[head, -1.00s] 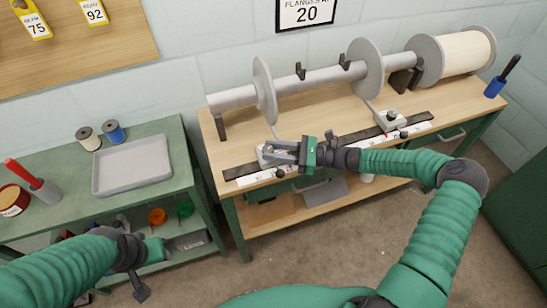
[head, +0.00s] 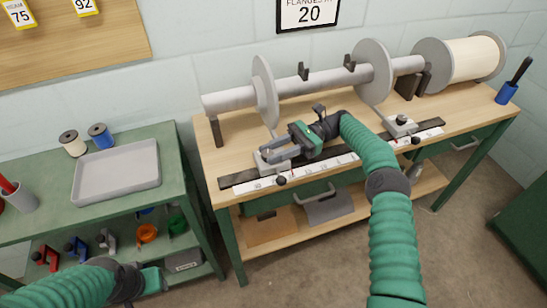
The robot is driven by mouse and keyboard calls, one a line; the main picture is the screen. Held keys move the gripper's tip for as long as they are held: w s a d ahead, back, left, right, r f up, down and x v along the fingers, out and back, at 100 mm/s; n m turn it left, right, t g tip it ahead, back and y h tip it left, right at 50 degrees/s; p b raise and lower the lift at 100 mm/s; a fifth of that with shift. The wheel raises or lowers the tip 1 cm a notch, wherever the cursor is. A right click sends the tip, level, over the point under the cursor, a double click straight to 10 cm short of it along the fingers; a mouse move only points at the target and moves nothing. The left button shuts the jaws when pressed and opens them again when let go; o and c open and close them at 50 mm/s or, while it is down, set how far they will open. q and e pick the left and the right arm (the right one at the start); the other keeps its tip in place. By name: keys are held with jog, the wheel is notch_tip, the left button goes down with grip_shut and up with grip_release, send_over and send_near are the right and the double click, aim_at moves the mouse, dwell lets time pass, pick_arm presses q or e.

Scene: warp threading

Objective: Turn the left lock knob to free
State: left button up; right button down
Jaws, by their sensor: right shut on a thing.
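The left sliding block (head: 262,167) is pale grey and sits on the dark rail (head: 238,179) at the front of the wooden bench. My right gripper (head: 270,154) is over this block, shut on the left lock knob, which its fingers hide. I cannot read the knob's turn. The matching right block (head: 392,131) shows its black lock knob (head: 401,119) uncovered. My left gripper (head: 155,281) is low at the left, in front of the green shelf unit, away from the bench. Its fingers are too unclear to tell open from shut.
A grey shaft with two flanges (head: 265,92) (head: 373,70) lies behind the rail. A white scale (head: 320,166) with small black knobs (head: 282,180) (head: 415,141) runs along the front. A grey tray (head: 117,170) and spools stand on the green unit at left.

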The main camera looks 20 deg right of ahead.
jog(key=shift+w+g, duration=0.1)
jog(key=shift+g, duration=0.2)
jog(key=c, duration=1)
grip_release()
jog(key=shift+c, duration=0.2)
